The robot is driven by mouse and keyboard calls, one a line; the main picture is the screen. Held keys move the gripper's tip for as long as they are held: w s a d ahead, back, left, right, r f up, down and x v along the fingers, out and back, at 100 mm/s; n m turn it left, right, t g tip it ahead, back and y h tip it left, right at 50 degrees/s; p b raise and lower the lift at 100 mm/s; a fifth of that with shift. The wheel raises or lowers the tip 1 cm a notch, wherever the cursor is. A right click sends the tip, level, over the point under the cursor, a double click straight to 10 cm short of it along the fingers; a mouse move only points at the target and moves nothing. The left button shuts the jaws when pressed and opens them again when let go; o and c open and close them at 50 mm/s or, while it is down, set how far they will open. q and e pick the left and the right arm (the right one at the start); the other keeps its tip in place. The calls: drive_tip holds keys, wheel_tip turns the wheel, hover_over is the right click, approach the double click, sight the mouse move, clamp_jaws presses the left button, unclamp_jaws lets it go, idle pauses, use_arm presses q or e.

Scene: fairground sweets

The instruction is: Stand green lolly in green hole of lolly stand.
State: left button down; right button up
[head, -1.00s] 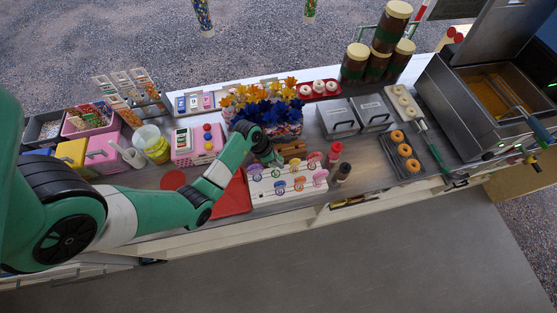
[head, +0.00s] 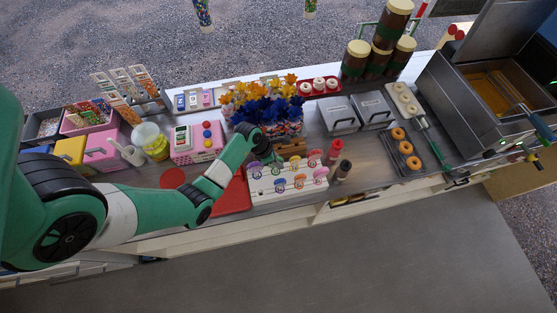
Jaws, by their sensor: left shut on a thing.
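The white lolly stand (head: 288,197) lies near the front edge of the counter, right of a red tray. Several lollies stand in it, among them a purple one (head: 255,170), a pink one (head: 314,157), a blue one (head: 280,185) and an orange one (head: 299,181). My left gripper (head: 276,163) is over the back row of the stand, pointing down, shut on what seems to be the green lolly. That lolly is mostly hidden by the gripper and too small to make out. The green hole cannot be told apart. My right gripper is out of view.
Blue and yellow flowers (head: 265,108) stand close behind the gripper. A brown block (head: 293,147) lies behind the stand, and red-capped (head: 337,146) and dark-capped (head: 344,167) bottles stand right of it. The red tray (head: 236,197) is to its left.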

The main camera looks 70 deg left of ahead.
use_arm(q)
drive_tip(key=c, duration=0.7)
unclamp_jaws()
drive_tip(key=shift+o, duration=0.3)
drive_tip(key=o, duration=0.6)
drive_tip(key=shift+r+p, duration=4.05)
drive_tip(key=shift+p, duration=0.6)
